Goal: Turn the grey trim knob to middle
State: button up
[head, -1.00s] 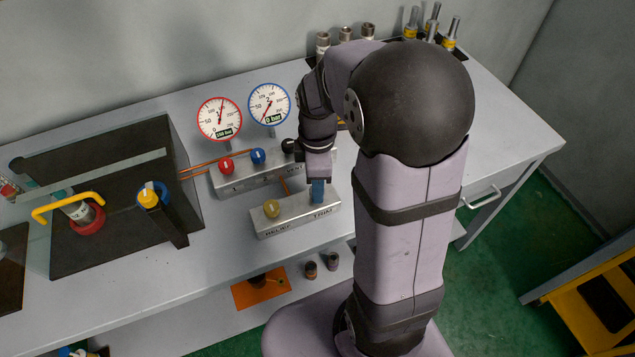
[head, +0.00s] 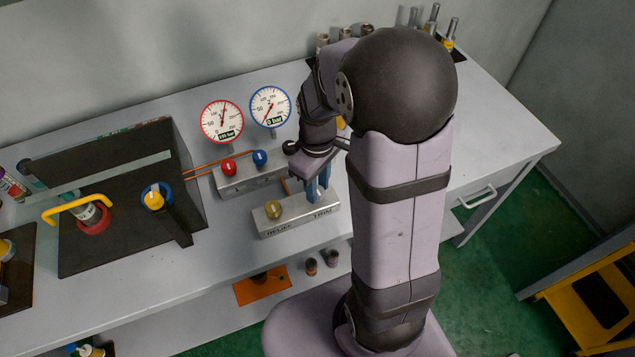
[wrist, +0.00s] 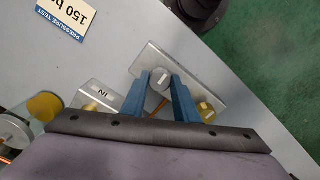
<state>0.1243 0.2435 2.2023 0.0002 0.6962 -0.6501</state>
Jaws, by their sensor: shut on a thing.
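The grey trim knob (wrist: 154,101) shows in the wrist view as a pale round top between two blue fingers. My gripper (wrist: 160,84) is shut on it, one finger on each side.
A yellow knob (head: 273,209) sits at the RELIEF end of the same block. Behind it another block carries a red knob (head: 228,169), a blue knob (head: 260,157) and a black knob (head: 290,147). Red-rimmed (head: 222,121) and blue-rimmed (head: 270,106) gauges stand behind.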

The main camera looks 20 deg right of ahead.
jog(key=shift+m, duration=0.4)
jog(key=o, duration=1.1)
jog(key=shift+c, duration=0.2)
jog(key=shift+r+b, duration=0.4)
jog(key=shift+r, duration=3.25)
